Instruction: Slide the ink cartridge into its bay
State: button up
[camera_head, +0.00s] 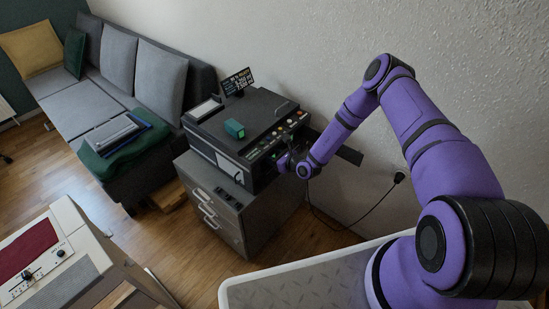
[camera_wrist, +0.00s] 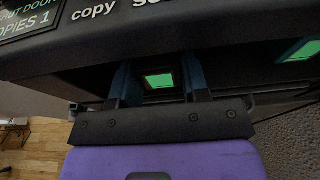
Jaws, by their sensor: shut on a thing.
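The printer (camera_head: 250,125) stands on a grey drawer cabinet against the wall. My gripper (camera_head: 287,162) is at the printer's right front, below its control panel. In the wrist view my two fingers (camera_wrist: 160,82) reach under the panel's overhang into a dark opening. They are shut on a dark piece with a bright green face, which I take to be the ink cartridge (camera_wrist: 158,80). Its far end and how deep it sits are hidden. Another green patch (camera_wrist: 299,51) shows to the right inside the opening.
The panel's overhang (camera_wrist: 180,25) is close above my fingers. A dark flap (camera_head: 349,154) sticks out at the printer's right side. A cable (camera_head: 372,213) hangs from the wall socket. The grey cabinet (camera_head: 222,215) stands below; a sofa (camera_head: 105,85) is at left.

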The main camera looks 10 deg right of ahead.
jog(key=shift+w+a, duration=0.4)
jog(key=shift+w, duration=0.2)
jog(key=o, duration=1)
jog(key=shift+v, duration=2.5)
jog(key=v, duration=1.1)
jog(key=shift+w, duration=0.1)
